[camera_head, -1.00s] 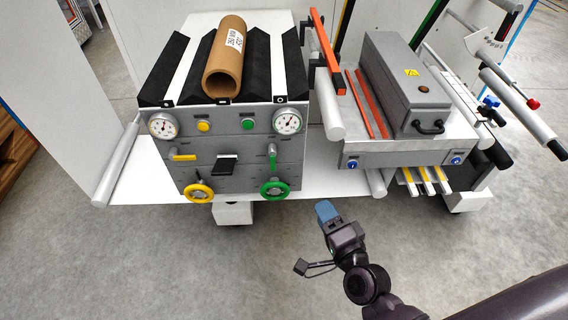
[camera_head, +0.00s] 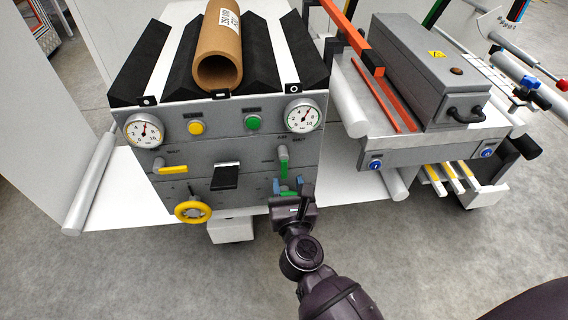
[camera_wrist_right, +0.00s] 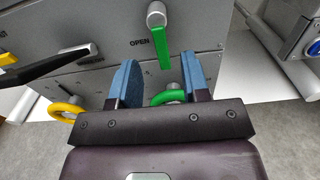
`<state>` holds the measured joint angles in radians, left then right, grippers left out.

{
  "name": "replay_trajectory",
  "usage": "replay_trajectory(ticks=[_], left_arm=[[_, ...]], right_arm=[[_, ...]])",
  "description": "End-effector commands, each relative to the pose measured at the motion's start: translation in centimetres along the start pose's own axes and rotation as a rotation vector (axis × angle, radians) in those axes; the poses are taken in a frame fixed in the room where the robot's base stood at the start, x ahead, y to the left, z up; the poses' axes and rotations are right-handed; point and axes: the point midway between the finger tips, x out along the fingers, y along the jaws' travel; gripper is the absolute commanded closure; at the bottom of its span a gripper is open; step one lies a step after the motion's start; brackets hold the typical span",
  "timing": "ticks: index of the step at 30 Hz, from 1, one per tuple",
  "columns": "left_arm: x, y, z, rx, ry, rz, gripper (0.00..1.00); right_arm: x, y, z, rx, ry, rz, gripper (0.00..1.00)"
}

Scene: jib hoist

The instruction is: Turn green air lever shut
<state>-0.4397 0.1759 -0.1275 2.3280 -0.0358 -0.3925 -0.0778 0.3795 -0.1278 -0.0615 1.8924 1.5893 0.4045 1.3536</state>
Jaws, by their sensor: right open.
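The green air lever (camera_head: 284,168) is on the front of the grey panel, below the right gauge. Its handle hangs straight down from a grey pivot. It also shows in the right wrist view (camera_wrist_right: 164,52), with the word OPEN to the left of its pivot. My right gripper (camera_head: 288,186) is open, its blue finger pads apart, just below and in front of the lever. In the right wrist view the fingers (camera_wrist_right: 158,82) are on either side of the lever's lower end; contact is not clear. My left gripper is not in view.
The green handwheel (camera_wrist_right: 168,97) is close to my right fingers and mostly hidden in the head view. A yellow lever (camera_head: 172,169), a black handle (camera_head: 225,177) and a yellow handwheel (camera_head: 192,212) are to the left. A grey roller end (camera_head: 391,188) sticks out at right.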

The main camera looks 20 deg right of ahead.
Motion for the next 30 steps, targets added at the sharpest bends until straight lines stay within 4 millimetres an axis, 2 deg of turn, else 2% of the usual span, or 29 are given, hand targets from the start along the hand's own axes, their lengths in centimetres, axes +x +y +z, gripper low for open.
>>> replay_trajectory(ticks=[6,12,18,25,26,30], left_arm=[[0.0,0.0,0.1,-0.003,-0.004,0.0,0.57],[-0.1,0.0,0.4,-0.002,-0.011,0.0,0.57],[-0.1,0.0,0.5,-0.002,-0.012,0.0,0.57],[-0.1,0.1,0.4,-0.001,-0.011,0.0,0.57],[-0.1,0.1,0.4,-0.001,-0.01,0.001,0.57],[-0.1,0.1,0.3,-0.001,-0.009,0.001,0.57]], right_arm=[[3.7,0.0,0.0,-0.003,-0.001,0.001,0.57],[5.8,0.0,-0.1,-0.004,0.001,0.001,0.57],[6.7,0.0,-0.1,-0.004,0.002,0.0,0.57],[6.7,0.0,-0.1,-0.004,0.001,0.0,0.57],[6.7,0.0,-0.1,-0.004,0.001,0.0,0.59],[6.7,0.0,-0.1,-0.004,0.001,0.0,0.8]])
